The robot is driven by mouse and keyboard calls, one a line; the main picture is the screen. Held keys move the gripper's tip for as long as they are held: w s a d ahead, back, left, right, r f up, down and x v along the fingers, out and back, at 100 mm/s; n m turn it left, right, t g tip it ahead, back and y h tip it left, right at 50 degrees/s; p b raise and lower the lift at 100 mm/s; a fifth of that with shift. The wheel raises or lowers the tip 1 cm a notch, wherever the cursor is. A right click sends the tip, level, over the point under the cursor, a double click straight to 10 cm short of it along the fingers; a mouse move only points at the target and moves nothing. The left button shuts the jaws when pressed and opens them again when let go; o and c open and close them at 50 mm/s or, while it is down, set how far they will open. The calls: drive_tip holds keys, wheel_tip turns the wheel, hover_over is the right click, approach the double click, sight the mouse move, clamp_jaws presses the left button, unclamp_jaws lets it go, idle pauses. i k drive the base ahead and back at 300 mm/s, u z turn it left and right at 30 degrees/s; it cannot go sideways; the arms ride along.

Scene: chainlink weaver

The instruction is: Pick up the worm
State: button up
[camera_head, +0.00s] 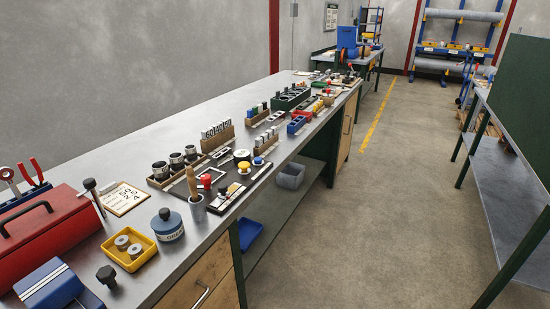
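I cannot pick out a thing that is clearly the worm in this view. Small parts crowd the long grey metal workbench (262,113). A dark board (223,204) near its front edge carries a red knob, a yellow knob and flat metal pieces. Behind it, a wooden tray (158,182) holds three dark cylinders with light tops. Farther along are a wooden rack (217,135) with a row of numbered pieces and smaller racks of coloured-top pieces. A yellow tray (140,262) near the front holds two metal spools. My gripper is not in view.
The concrete floor (345,200) is open between the bench and a green-framed table (505,170) at right.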

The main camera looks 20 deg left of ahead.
sight(190, 150)
drive_tip(key=z, duration=0.35)
drive_tip(key=i, duration=1.7)
drive_tip(key=u, duration=1.05)
drive_tip(key=i, duration=0.85)
drive_tip(key=u, duration=1.55)
drive_tip(key=i, duration=0.5)
drive_tip(key=u, duration=0.4)
